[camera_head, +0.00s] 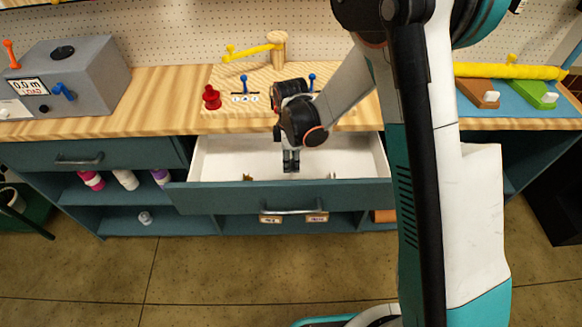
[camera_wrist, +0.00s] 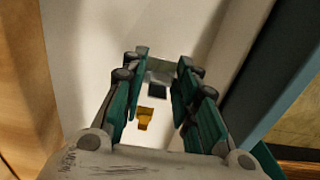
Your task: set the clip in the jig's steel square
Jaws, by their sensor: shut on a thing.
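My gripper (camera_head: 291,166) reaches down into the open white-lined drawer (camera_head: 222,158). In the wrist view its fingers (camera_wrist: 162,62) close on a small grey and black piece (camera_wrist: 158,78) at the tips. It may be the clip, but I cannot tell for sure. A small brass-coloured piece (camera_wrist: 145,119) shows in the wrist view, apart from the held piece and over the white drawer floor. In the head view a small brass-coloured thing (camera_head: 248,178) shows behind the drawer front. I cannot make out the jig's steel square.
Behind the drawer, the wooden bench carries a pale board (camera_head: 225,76) with a red knob (camera_head: 212,98), blue levers and a yellow arm (camera_head: 250,51). A grey load box (camera_head: 75,78) stands at left. Red-brown and green blocks (camera_head: 538,94) lie at right. The drawer front and walls surround my gripper.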

